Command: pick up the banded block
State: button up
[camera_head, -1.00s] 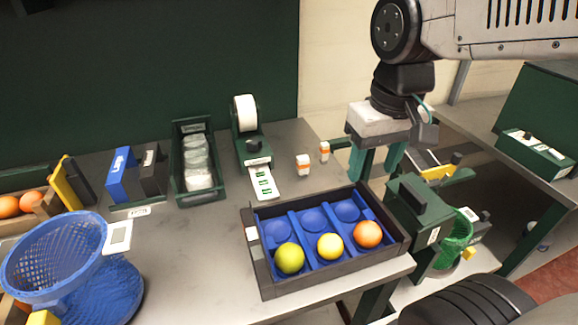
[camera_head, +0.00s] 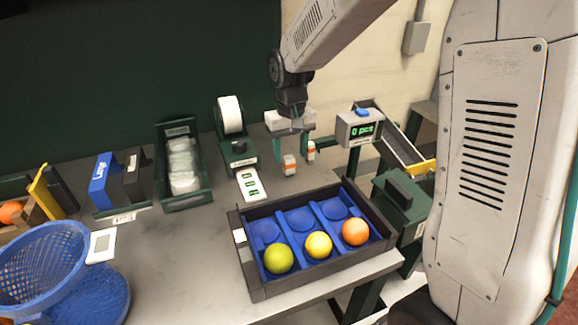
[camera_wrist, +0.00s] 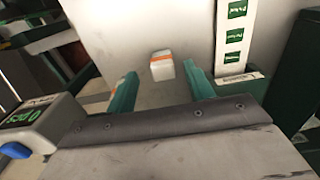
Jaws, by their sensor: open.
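Two small white blocks with orange bands stand upright on the grey table: a nearer banded block (camera_head: 289,165) and a farther banded block (camera_head: 310,151) to its right. My gripper (camera_head: 292,151) points down over them with its teal fingers apart and empty. In the wrist view one banded block (camera_wrist: 162,67) shows in the gap between the fingertips, beyond them, and neither finger is seen touching it.
A label dispenser (camera_head: 236,150) with a printed strip stands just left of the blocks. A dark tray (camera_head: 262,292) with coloured fruit lies in front. A counter reading "0 pcs" (camera_head: 358,128) is on the right. A green bin (camera_head: 187,197) is farther left.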

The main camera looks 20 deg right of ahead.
aim_at(290, 159)
notch_tip(290, 159, down, 5)
jog(key=shift+s+a+r, duration=0.1)
jog(key=shift+s+a, duration=0.05)
jog(key=c, duration=1.1)
jog(key=shift+r, duration=0.1)
notch_tip(290, 159, up, 10)
jog(key=shift+f, duration=0.1)
